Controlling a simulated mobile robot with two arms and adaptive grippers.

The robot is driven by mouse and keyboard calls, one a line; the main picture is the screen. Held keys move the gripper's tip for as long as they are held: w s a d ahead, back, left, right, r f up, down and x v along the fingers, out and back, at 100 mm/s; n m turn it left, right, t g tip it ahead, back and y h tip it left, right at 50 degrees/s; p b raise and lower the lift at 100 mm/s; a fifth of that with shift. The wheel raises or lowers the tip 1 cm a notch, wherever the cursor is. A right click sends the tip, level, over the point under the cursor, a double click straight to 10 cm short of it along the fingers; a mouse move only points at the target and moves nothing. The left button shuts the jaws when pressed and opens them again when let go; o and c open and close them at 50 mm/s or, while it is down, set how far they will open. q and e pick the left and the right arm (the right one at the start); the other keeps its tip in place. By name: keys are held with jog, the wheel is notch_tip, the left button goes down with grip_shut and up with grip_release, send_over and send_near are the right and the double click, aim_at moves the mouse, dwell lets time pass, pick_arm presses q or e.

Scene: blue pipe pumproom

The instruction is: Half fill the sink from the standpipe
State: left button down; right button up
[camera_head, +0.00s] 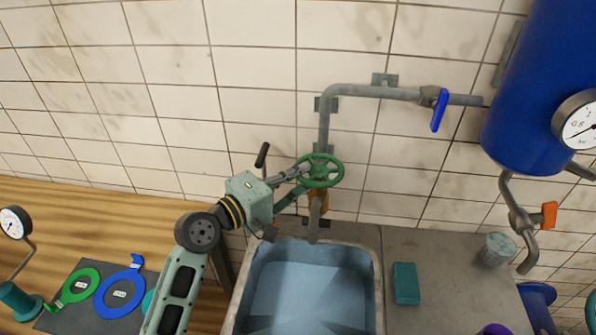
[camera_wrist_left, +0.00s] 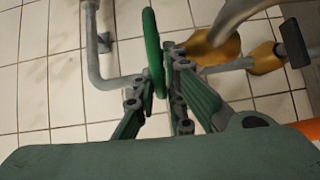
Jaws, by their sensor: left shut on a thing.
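The standpipe (camera_head: 314,226) comes down the wall, its outlet over the back edge of the sink (camera_head: 378,290). A green handwheel (camera_head: 320,170) sits on its brass valve body (camera_head: 318,203). My left gripper (camera_head: 302,171) reaches in from the left and is shut on the wheel's left rim. In the left wrist view the fingers (camera_wrist_left: 157,88) close on the wheel's rim (camera_wrist_left: 152,45) from both sides. The sink's inside looks pale blue; I make out no clear stream, and cannot tell a water level. My right gripper is not in view.
A blue-lever valve (camera_head: 438,108) sits on the upper pipe to a blue tank (camera_head: 535,90). An orange-handled valve (camera_head: 549,214) is below the tank. A teal block (camera_head: 405,283) and a cup (camera_head: 497,249) stand right of the sink. Green and blue rings (camera_head: 119,294) lie on a dark mat at left.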

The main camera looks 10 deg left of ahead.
pick_arm(q)
jog(key=c, duration=1.8)
grip_release()
jog(key=shift+s, duration=0.1)
jog(key=v, duration=1.2)
jog(key=shift+r, duration=0.1)
